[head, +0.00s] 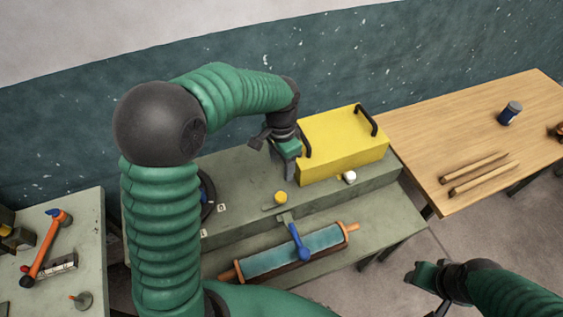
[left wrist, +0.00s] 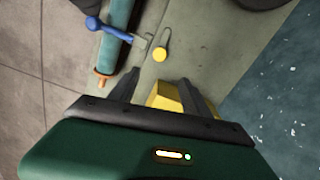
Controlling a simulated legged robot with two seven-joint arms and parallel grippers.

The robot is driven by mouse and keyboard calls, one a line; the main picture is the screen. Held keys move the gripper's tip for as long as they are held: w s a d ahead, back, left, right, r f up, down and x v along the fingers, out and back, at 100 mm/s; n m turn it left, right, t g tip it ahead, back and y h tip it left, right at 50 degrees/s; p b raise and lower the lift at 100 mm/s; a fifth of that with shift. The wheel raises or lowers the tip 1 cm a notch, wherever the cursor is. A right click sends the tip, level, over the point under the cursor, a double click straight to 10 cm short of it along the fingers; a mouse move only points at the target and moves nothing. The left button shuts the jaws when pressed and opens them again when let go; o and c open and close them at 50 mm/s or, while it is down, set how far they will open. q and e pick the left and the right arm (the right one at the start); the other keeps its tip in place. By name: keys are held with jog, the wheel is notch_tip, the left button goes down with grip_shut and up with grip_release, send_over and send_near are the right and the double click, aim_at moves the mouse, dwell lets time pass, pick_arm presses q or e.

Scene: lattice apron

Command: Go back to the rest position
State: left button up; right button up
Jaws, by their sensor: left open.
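My left gripper (head: 288,172) is over the green-grey workbench, at the left end of a yellow box (head: 345,145) with two black handles. Its jaws are open. In the left wrist view the two dark fingers (left wrist: 163,92) stand apart, and part of a yellow surface (left wrist: 166,98) shows between them. I cannot tell whether they touch it. My right gripper (head: 424,290) is at the lower right, over the floor in front of the benches. Its finger opening is too unclear to judge.
A yellow knob (head: 280,197) and a white knob (head: 350,177) are nearby. A wooden table (head: 440,130) stands right, with sticks and a blue can (head: 510,112). A side bench (head: 85,220) stands left.

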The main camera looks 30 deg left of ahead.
pick_arm(q)
jog(key=shift+r, duration=0.45)
jog(key=s+d+f+n+t, duration=0.1)
jog(key=s+f+n, duration=0.2)
jog(key=s, duration=0.3)
jog(key=s+d+f+n+t+b, duration=0.1)
jog(key=s+d+f+n, duration=0.1)
jog(key=s, duration=0.4)
jog(key=shift+s+f+n+t, duration=0.3)
jog(key=shift+s+f+n, duration=0.1)
jog(key=shift+n, duration=0.2)
jog(key=shift+s+d, duration=0.1)
